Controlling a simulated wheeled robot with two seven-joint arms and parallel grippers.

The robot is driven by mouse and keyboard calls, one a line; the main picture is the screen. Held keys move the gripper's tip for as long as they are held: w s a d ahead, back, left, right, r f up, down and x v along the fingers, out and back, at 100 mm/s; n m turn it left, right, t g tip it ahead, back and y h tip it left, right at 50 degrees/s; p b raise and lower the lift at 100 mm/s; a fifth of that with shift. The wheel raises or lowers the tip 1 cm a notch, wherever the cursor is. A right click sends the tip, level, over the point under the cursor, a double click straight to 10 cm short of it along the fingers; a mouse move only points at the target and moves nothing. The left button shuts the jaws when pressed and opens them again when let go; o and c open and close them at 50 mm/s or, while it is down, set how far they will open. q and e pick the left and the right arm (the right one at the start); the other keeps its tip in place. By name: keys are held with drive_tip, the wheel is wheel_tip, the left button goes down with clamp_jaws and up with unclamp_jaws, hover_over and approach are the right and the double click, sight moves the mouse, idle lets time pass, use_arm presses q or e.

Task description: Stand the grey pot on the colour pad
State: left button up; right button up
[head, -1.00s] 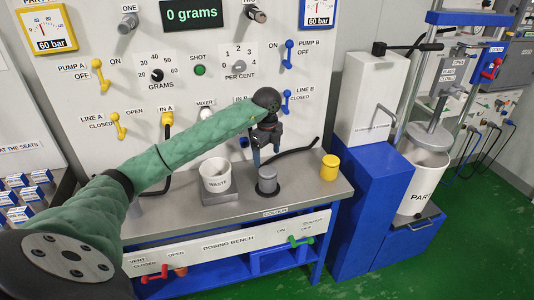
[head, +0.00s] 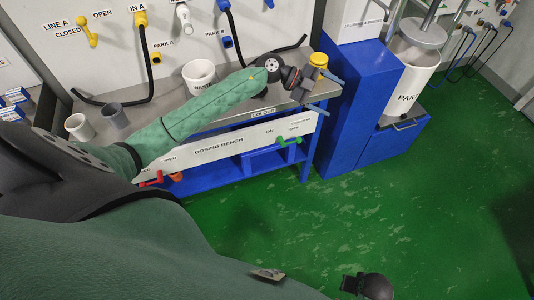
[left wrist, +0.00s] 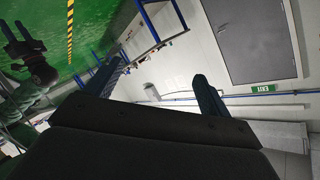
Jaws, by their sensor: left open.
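The lidded grey pot is not in sight now; my left wrist covers its part of the bench. One second ago it stood upright on a dark round pad above the COLOUR label. That label (head: 263,113) shows on the bench edge now, but the pad is mostly hidden under my arm. My left gripper (head: 332,97) is open and empty over the bench's right front edge, in front of the yellow pot (head: 318,61). Its spread fingers also show in the left wrist view (left wrist: 160,72). A dark gripper, probably my right (left wrist: 18,35), shows small there.
The white WASTE pot (head: 199,76) stands left of my wrist. A pale cup (head: 78,127) and a grey open cup (head: 115,116) stand at the bench's left. A blue cabinet (head: 365,110) stands close on the right.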

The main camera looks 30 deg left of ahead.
use_arm(q)
drive_tip(key=s+a+f+n+t+y, duration=0.35)
drive_tip(key=s+f+n+y, duration=0.3)
drive_tip(key=f+n, duration=0.5)
drive_tip(key=s+a+f+n+t+y, duration=0.2)
drive_tip(key=s+f+n+t+y, duration=0.35)
drive_tip(key=f+n+y, duration=0.45)
drive_tip(key=s+d+f+g+h, duration=0.1)
drive_tip(key=s+d+f+g, duration=0.2)
drive_tip(key=s, duration=0.9)
drive_tip(key=s+d+f+g+h, duration=0.2)
drive_tip(key=s+d+f+g, duration=0.1)
drive_tip(key=s+f+g, duration=0.5)
drive_tip(key=s+f, duration=0.3)
drive_tip(key=s, duration=0.2)
drive_tip(key=shift+s+f, duration=0.25)
drive_tip(key=shift+f, duration=0.15)
drive_tip(key=shift+h, duration=0.25)
